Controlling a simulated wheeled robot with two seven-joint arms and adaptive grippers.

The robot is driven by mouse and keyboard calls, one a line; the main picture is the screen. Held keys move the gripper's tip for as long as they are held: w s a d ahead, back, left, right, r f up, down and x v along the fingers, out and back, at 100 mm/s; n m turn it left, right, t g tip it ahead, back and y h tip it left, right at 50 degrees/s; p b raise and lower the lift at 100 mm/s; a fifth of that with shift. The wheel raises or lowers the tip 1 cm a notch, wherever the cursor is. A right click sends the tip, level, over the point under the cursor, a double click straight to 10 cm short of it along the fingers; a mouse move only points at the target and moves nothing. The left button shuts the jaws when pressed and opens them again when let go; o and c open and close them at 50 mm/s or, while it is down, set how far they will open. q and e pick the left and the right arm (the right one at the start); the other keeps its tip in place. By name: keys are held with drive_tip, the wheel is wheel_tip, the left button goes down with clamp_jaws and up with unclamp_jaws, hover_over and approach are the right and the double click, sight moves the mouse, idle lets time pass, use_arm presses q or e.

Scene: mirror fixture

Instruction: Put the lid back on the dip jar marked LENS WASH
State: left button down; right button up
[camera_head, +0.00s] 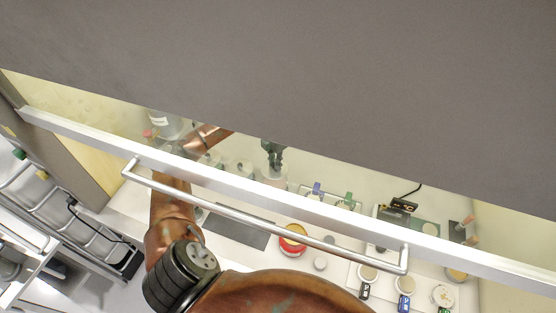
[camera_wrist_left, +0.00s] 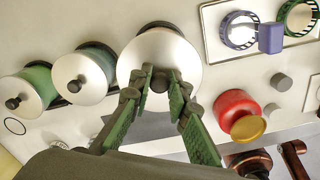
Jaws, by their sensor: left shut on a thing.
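My left gripper (camera_head: 272,156) reaches under the raised glass front. In the left wrist view, the gripper (camera_wrist_left: 160,82) is shut on the dark knob of a round, pale metal lid (camera_wrist_left: 158,48). The LENS WASH marking is not legible. My right gripper is not in view.
A white sash bar (camera_head: 330,214) with a long handle (camera_head: 270,217) crosses in front of my left arm. A red pot (camera_head: 293,240) stands on the bench. Blue (camera_wrist_left: 238,30) and green (camera_wrist_left: 298,18) ring-shaped items sit on a plate right of the jars. Small dishes stand at front right.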

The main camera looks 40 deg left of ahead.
use_arm(q)
drive_tip(key=shift+f, duration=0.35)
drive_tip(key=shift+s+f+b, duration=0.1)
drive_tip(key=shift+f+b, duration=0.45)
drive_tip(key=shift+f, duration=0.15)
wheel_tip(320, 180, down, 2)
drive_tip(key=shift+f+b, duration=0.15)
drive_tip(key=shift+b, duration=0.45)
drive_tip(key=shift+f+b, duration=0.65)
drive_tip(key=shift+f, duration=0.3)
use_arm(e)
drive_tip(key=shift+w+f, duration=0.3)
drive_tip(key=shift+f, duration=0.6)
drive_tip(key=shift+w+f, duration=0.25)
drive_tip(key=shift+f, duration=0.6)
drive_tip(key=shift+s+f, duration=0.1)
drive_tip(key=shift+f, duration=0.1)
use_arm(q)
drive_tip(key=shift+f+b, duration=0.2)
drive_tip(key=shift+b, duration=0.3)
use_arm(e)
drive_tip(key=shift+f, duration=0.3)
use_arm(q)
drive_tip(key=c, duration=1.8)
unclamp_jaws()
drive_tip(key=shift+o, duration=0.3)
